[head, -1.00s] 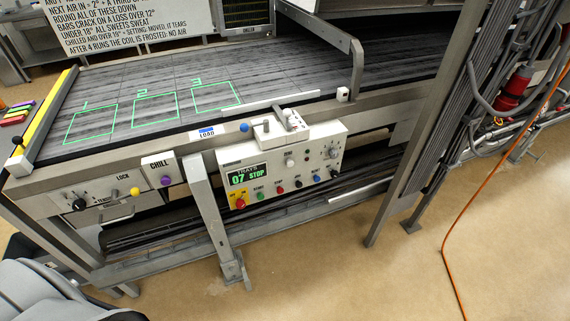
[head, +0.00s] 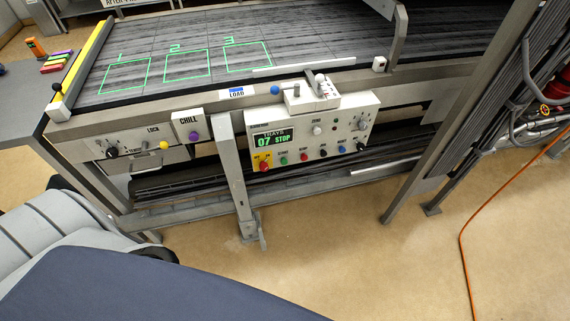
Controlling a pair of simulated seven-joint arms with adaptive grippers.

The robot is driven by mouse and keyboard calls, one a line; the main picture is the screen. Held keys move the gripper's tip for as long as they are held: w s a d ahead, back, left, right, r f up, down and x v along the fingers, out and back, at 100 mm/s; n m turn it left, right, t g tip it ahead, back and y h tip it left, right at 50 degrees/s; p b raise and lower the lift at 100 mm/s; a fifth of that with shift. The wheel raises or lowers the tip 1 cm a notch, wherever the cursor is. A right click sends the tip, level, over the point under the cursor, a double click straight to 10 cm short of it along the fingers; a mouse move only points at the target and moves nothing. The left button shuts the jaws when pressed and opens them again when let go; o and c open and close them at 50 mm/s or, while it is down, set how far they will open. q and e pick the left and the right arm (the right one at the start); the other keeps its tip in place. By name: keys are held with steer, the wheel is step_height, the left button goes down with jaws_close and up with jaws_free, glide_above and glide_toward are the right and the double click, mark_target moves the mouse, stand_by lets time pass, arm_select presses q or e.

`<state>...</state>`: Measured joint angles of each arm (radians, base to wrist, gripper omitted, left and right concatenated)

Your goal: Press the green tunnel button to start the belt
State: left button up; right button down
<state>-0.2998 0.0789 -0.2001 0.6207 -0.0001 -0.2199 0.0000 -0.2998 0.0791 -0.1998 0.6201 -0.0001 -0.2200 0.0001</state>
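The control box (head: 343,133) hangs on the front side of the belt frame, right of a grey post. Its display (head: 273,138) reads "TRAYS 07 STOP". A row of small buttons runs along its lower edge: a green button (head: 284,161), a red one (head: 304,157), and dark and blue ones to the right. A larger red button on a yellow base (head: 264,164) sits at the lower left. The belt (head: 300,40) bears green outlined spaces marked 1, 2 and 3. Neither gripper shows in the head view.
A purple button (head: 194,136) sits under the CHILL label, with a yellow knob (head: 163,145) and a black knob (head: 112,152) to its left. A grey upright (head: 455,110) and an orange cable (head: 463,255) stand at the right. The floor before the box is open.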

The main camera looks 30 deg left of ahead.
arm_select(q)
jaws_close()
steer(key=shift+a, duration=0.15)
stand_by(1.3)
